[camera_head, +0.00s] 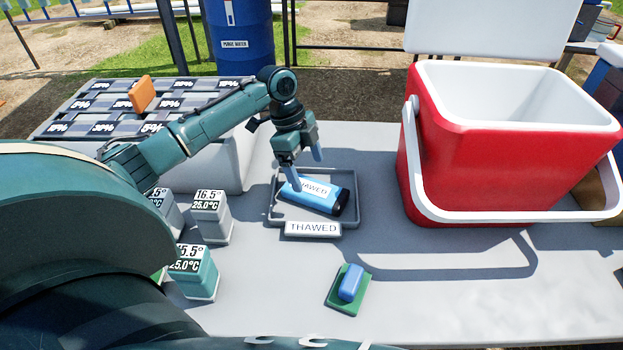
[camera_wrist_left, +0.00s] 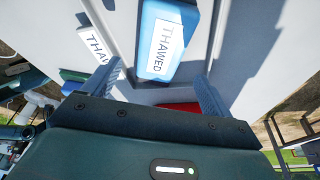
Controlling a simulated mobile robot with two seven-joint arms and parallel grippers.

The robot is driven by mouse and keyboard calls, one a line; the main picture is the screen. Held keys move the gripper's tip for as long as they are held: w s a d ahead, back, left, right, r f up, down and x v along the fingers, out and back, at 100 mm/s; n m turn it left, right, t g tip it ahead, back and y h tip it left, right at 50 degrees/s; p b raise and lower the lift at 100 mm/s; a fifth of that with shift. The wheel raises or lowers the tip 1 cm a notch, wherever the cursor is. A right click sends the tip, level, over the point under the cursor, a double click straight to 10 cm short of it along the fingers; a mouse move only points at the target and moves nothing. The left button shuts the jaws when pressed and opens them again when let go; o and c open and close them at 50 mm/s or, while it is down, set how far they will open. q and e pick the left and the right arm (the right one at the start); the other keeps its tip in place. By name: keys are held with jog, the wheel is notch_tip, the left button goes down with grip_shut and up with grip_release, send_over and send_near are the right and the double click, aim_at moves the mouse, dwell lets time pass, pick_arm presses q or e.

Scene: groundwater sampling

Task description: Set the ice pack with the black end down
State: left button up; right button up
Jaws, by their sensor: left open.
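A blue ice pack (camera_head: 325,198) with a white THAWED label and a black end lies in a grey tray (camera_head: 356,218) marked THAWED on the table. Its black end points right. My left gripper (camera_head: 306,172) is open just above the tray, its fingers close over the pack's left part. In the left wrist view the pack (camera_wrist_left: 150,52) shows ahead of the open gripper (camera_wrist_left: 165,85), with no finger clearly touching it. Its black end is out of sight there. My right gripper is not in view.
A red cooler (camera_head: 480,150) with its lid up and white handle down stands right. A green-and-blue block (camera_head: 350,288) lies in front of the tray. The front right table is clear.

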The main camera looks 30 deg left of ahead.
pick_arm(q)
jog(key=v, duration=0.6)
dwell(0.3)
